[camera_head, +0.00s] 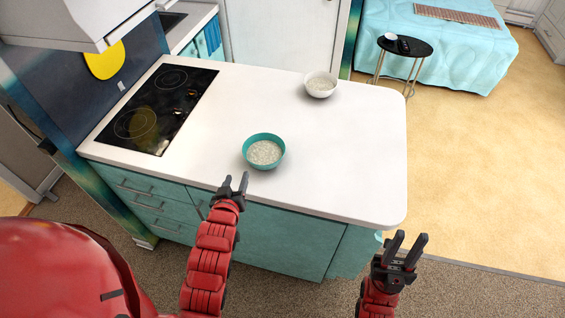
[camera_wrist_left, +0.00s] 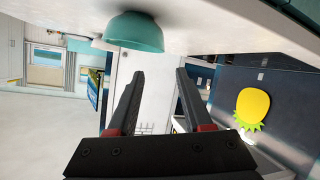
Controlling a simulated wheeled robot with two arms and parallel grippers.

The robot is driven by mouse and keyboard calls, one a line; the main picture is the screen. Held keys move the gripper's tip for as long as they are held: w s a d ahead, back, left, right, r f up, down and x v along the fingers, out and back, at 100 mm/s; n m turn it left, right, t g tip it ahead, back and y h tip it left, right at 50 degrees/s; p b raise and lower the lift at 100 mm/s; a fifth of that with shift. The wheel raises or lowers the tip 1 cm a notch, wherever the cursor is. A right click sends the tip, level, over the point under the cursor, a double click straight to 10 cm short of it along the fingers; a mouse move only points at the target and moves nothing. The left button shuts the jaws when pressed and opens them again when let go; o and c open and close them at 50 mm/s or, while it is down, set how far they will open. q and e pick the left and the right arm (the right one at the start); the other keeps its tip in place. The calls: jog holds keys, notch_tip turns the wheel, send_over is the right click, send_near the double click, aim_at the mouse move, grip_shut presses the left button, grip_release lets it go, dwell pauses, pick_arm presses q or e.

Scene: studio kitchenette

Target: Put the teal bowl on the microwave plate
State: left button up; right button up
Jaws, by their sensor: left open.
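The teal bowl (camera_head: 264,151) stands upright on the white counter and holds something pale and grainy. It also shows in the left wrist view (camera_wrist_left: 134,31), near the top. My left gripper (camera_head: 234,182) is open and empty at the counter's front edge, a little short of the bowl and to its left. Its two fingers (camera_wrist_left: 155,95) show apart in the left wrist view, with nothing between them. My right gripper (camera_head: 404,246) is open and empty, off the counter's front right corner. I see no microwave or microwave plate that I can make out.
A white bowl (camera_head: 320,84) with pale contents stands farther back on the counter (camera_head: 350,150). A black cooktop (camera_head: 160,108) is set into the counter's left part. A white hood (camera_head: 75,20) hangs at the upper left. The counter's right side is clear.

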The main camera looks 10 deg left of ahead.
pick_arm(q)
jog(key=b, duration=0.8)
send_near(245, 155)
jog(key=shift+x, duration=0.85)
jog(key=x, duration=0.2)
jog(key=p+x, duration=0.1)
jog(key=x, duration=0.1)
jog(key=shift+w+a+r+p, duration=0.15)
jog(key=shift+w+r+p, duration=0.1)
jog(key=shift+r+p, duration=0.1)
jog(key=shift+w+f, duration=0.15)
jog(key=shift+w, duration=0.2)
jog(key=shift+w+f+p, duration=0.15)
jog(key=shift+w+p, duration=0.3)
jog(key=p+x, duration=0.1)
jog(key=x, duration=0.2)
jog(key=shift+f+p, duration=0.1)
jog(key=shift+p, duration=0.3)
jog(key=shift+w+f, duration=0.35)
jog(key=shift+w, duration=0.25)
